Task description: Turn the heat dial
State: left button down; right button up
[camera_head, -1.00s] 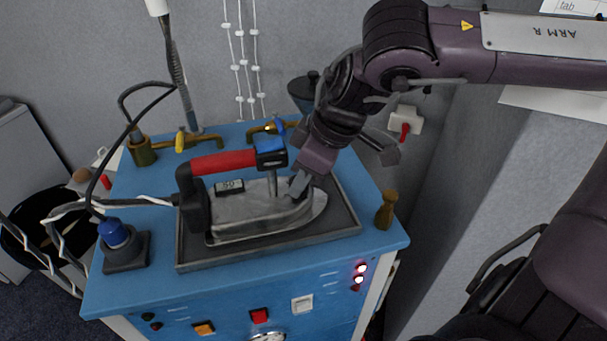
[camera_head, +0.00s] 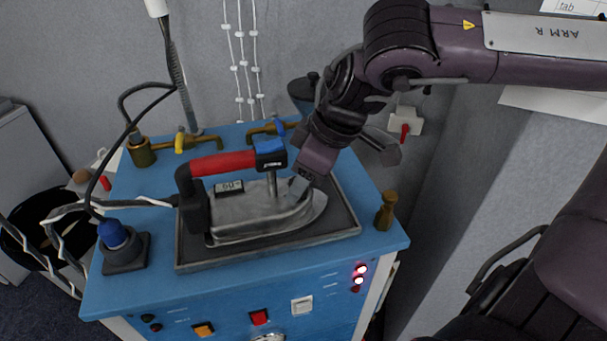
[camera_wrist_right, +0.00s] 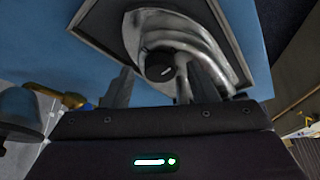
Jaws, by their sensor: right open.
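The iron (camera_head: 255,215) has a red handle, a blue button and a metal body. It stands on a dark tray on the blue cabinet, its tip to the right. The heat dial (camera_wrist_right: 158,65) is a round black knob with a white mark on the iron, seen in the right wrist view. In the head view I cannot make it out. My right gripper (camera_head: 300,189) is open at the iron's right part, beside the handle post. In the wrist view its two fingers (camera_wrist_right: 163,86) are apart, with the dial ahead between them. I cannot tell whether they touch the iron. My left gripper is not in view.
The tray's rim (camera_head: 345,231) surrounds the iron. Brass taps (camera_head: 180,143) stand behind it and a small wooden peg (camera_head: 386,211) at the right. A blue-topped black fitting (camera_head: 122,245) and cables are at the left. Switches and lit lamps (camera_head: 360,275) are on the cabinet front.

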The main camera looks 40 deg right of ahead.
jog(key=v, duration=0.7)
jog(key=shift+r+b, duration=0.25)
jog(key=shift+b, duration=0.1)
